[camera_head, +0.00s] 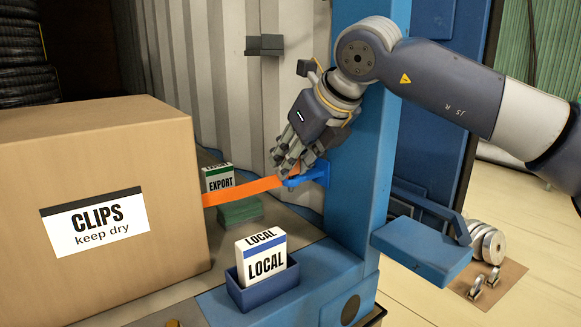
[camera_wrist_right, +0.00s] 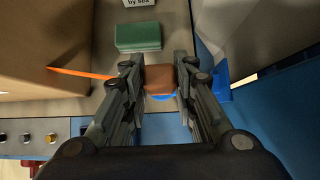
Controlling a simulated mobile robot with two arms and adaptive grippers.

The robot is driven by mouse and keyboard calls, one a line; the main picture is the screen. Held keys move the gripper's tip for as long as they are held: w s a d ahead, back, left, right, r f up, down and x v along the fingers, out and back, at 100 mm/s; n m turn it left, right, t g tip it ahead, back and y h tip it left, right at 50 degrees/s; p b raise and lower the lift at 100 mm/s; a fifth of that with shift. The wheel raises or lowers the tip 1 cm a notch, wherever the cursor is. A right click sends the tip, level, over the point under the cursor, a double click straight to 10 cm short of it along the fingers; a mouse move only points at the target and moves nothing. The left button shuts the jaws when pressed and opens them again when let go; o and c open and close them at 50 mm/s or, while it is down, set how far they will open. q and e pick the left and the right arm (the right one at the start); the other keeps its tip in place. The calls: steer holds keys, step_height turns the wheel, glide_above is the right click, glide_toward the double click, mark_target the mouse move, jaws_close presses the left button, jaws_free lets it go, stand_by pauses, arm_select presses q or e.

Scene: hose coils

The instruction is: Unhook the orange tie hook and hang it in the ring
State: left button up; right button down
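My right gripper (camera_head: 285,168) comes down from the upper right beside the blue post. In the right wrist view its fingers (camera_wrist_right: 159,76) are closed against both sides of the orange tie hook (camera_wrist_right: 158,80). In the head view the fingers mostly hide the hook. Its orange strap (camera_head: 243,190) runs left behind the cardboard box. The blue ring (camera_head: 314,176) sticks out from the post, right at the fingertips. In the wrist view a blue curve (camera_wrist_right: 165,97) shows just below the hook; whether the hook passes through the ring is hidden. My left gripper is out of view.
A cardboard box labelled CLIPS (camera_head: 150,190) stands at the left. A blue tray (camera_head: 262,285) holds LOCAL cards; EXPORT cards (camera_head: 217,178) stand behind. The blue post (camera_head: 360,170) rises close to the right gripper. A blue arm rest-like block (camera_head: 422,245) juts out right.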

steer(key=c, duration=2.2)
jaws_free()
jaws_close()
steer(key=shift+r, duration=0.3)
steer(key=shift+r, duration=0.15)
steer(key=shift+r+p, duration=1.2)
steer(key=shift+r, duration=0.5)
